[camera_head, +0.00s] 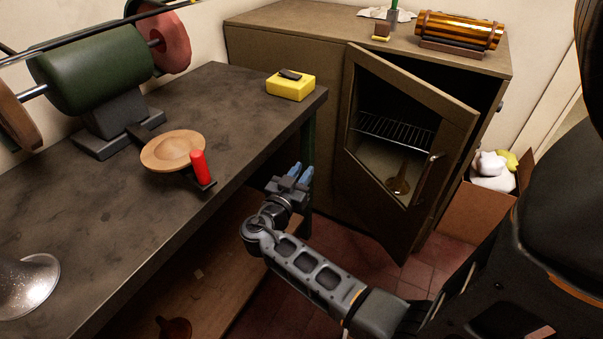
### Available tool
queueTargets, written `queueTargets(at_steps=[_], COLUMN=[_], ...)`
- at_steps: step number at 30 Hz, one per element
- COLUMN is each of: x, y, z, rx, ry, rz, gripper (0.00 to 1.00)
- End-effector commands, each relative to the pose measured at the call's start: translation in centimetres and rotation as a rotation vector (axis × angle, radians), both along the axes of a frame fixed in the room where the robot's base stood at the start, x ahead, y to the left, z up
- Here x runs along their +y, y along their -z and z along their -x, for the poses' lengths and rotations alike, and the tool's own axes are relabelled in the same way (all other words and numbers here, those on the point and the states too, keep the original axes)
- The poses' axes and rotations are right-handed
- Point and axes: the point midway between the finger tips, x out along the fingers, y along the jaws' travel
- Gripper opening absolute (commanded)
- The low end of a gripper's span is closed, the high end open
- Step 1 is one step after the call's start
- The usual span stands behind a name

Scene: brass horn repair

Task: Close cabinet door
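The brown cabinet (290,58) stands against the back wall. Its framed door (400,78) is hinged on the left and stands partly open, its free right edge swung out toward me. A dark gap shows between that edge and the cabinet's right side. The door has a window, and a metal handle (431,166) near its right edge. My gripper (300,171) is left of the door and apart from it, beside the workbench's front right leg. Its two blue fingertips show a small gap with nothing seen between them, so it looks open.
The dark workbench (240,100) fills the left, with a yellow box (290,86) near its right corner. A cardboard box (493,208) with white and yellow contents stands right of the door. A wire rack (395,132) shows through the window. Tiled floor is open below the door.

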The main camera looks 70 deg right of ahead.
Motion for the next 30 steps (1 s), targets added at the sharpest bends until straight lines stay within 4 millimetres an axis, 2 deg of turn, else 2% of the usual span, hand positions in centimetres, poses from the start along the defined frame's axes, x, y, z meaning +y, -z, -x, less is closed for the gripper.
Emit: queueTargets(at_steps=[1, 3, 13, 24, 30], x=[0.0, 0.0, 0.6, 6.1, 7.6], y=[0.0, 0.0, 0.1, 0.2, 0.1], z=[0.0, 0.0, -0.1, -1.1, -1.2], rx=[0.000, 0.000, -0.001, -0.001, 0.000], ry=[0.000, 0.000, -0.001, -0.003, -0.001], rz=[0.000, 0.000, 0.000, 0.000, 0.000], gripper=[0.29, 0.35, 0.35, 0.35, 0.35])
